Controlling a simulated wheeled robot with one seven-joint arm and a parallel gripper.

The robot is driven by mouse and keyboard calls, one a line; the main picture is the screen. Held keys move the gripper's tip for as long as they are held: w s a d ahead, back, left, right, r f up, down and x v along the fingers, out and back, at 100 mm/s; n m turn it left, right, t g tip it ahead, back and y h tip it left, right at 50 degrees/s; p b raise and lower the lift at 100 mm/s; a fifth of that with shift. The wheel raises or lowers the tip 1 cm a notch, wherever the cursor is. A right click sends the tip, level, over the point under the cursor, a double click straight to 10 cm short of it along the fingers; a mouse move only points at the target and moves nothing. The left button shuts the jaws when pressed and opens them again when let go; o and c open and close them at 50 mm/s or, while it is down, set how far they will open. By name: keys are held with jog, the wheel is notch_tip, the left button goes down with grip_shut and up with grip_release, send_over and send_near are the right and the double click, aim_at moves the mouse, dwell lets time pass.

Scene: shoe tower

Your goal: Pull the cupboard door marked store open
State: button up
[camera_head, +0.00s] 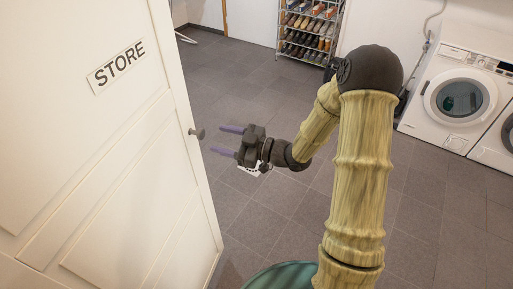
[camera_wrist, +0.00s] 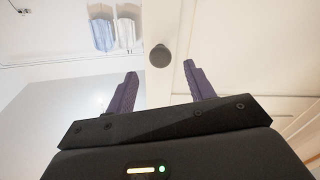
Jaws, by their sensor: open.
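The white cupboard door (camera_head: 110,150) fills the left of the head view and bears a sign reading STORE (camera_head: 117,66). Its small dark round knob (camera_head: 197,133) sticks out near the door's right edge. My gripper (camera_head: 226,141) is open, with its two purple fingers pointing left at the knob. In the wrist view the knob (camera_wrist: 160,56) appears ahead of and between the fingertips of my gripper (camera_wrist: 160,82). The fingers are empty and apart from the knob. I cannot tell from these views whether the door is fully shut.
A shoe rack (camera_head: 309,30) with several shoes stands at the back. A white washing machine (camera_head: 459,98) stands at the right, with another white machine (camera_head: 496,142) beside it.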

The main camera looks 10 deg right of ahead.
jog(key=v, duration=1)
jog(key=shift+b, duration=0.4)
jog(key=w+d+r+m+h+p, duration=0.1)
jog(key=d+m+h+p, duration=0.25)
jog(key=h, duration=0.35)
jog(key=d+r+m+h+p, duration=0.1)
jog(key=d+m+h+p, duration=0.2)
jog(key=m+h, duration=0.3)
jog(key=s+a+r+m+g+h+p, duration=0.1)
jog(key=s+r+m+g, duration=0.1)
jog(key=s, duration=0.5)
jog(key=s+r+m+g+h+p, duration=0.1)
jog(key=s+r+m+g+p, duration=0.1)
jog(key=s, duration=0.5)
jog(key=shift+a+m+g+h, duration=0.4)
jog(key=shift+m+g, duration=0.5)
jog(key=shift+m, duration=0.05)
